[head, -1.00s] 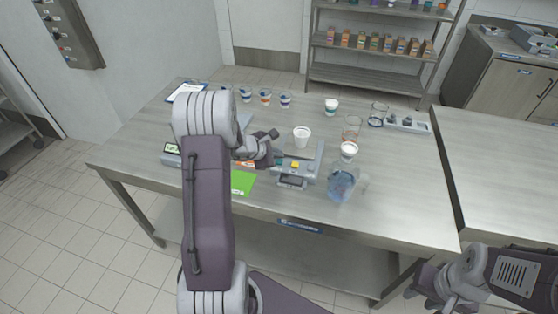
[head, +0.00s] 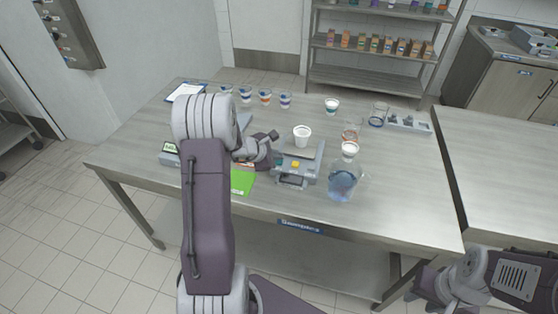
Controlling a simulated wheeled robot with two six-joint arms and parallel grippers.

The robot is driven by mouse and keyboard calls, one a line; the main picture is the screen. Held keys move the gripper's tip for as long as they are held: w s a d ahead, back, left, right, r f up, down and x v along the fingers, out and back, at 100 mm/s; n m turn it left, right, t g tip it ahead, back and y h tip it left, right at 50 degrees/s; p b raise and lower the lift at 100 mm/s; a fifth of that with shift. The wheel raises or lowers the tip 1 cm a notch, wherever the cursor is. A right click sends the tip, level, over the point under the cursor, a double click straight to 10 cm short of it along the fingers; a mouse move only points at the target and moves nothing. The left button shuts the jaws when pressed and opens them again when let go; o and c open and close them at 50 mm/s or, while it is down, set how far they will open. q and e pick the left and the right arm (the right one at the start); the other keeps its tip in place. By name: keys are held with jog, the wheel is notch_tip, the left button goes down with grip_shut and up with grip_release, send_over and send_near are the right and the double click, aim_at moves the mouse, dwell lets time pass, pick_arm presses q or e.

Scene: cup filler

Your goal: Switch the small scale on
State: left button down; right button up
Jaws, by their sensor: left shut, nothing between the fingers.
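A grey scale-like device (head: 310,172) with a yellow button (head: 295,164) stands near the front middle of the table. A white cup (head: 302,131) stands at its back edge; I cannot tell whether it rests on the device. Another device with a lit greenish display (head: 169,147) is at the left, mostly hidden by my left arm. My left gripper (head: 275,151) is shut and empty at the left side of the grey device; I cannot tell if it touches. My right gripper (head: 428,288) hangs off the table's front right, its opening unclear.
A clear jug of bluish liquid (head: 343,182) stands right of the device. A green sheet (head: 242,182) lies left of it. Several small cups (head: 265,97), a glass (head: 378,114) and a grey tray (head: 410,123) are further back. The table's right front is clear.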

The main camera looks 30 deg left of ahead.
aim_at(277, 162)
pick_arm(q)
jog(key=shift+r+p, duration=0.35)
jog(key=shift+r, duration=0.2)
notch_tip(277, 162, up, 6)
jog(key=p, duration=0.4)
jog(key=shift+p, duration=0.4)
